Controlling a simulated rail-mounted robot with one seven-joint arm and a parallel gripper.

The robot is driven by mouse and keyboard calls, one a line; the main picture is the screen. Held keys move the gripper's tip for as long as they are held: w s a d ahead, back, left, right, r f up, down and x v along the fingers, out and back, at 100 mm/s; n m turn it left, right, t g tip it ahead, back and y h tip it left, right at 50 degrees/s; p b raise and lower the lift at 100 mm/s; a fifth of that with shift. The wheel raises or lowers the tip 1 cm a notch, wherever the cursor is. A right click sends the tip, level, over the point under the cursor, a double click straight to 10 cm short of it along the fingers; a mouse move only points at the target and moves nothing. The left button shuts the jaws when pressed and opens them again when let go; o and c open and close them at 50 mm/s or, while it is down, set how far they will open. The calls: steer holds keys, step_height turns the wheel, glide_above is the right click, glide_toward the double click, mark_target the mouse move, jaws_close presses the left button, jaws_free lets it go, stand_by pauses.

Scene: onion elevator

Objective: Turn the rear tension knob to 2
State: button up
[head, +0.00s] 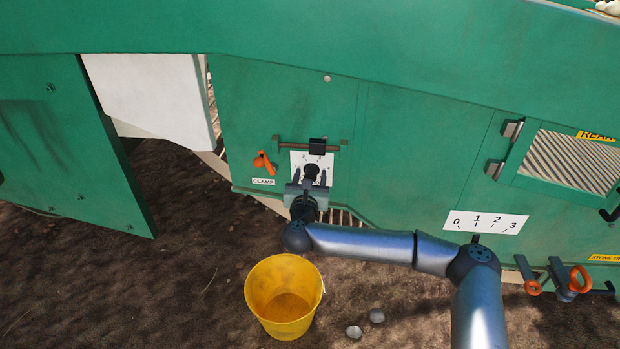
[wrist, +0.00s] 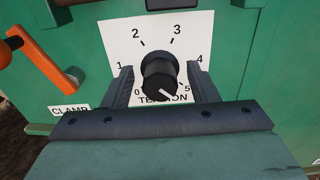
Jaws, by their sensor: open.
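The black tension knob (wrist: 160,76) stands out from a white dial plate (wrist: 181,30) marked 0 to 5 and labelled TENSION. A short white line on the knob's face points to the lower right, roughly toward the 5. My gripper (wrist: 160,70) is open, with one finger on each side of the knob and a visible gap on both sides. In the head view, the knob (head: 312,171) shows between the fingers of my gripper (head: 309,183), and the arm hides the dial's lower part.
An orange clamp handle (head: 263,161) sits just left of the dial, and a horizontal bar (head: 290,143) runs above it. A yellow bucket (head: 284,297) stands on the soil below my wrist. A 0–3 scale (head: 486,222) and orange-handled levers (head: 580,279) are at right.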

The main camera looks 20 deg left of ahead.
steer(key=c, duration=1)
steer(key=shift+o, duration=0.2)
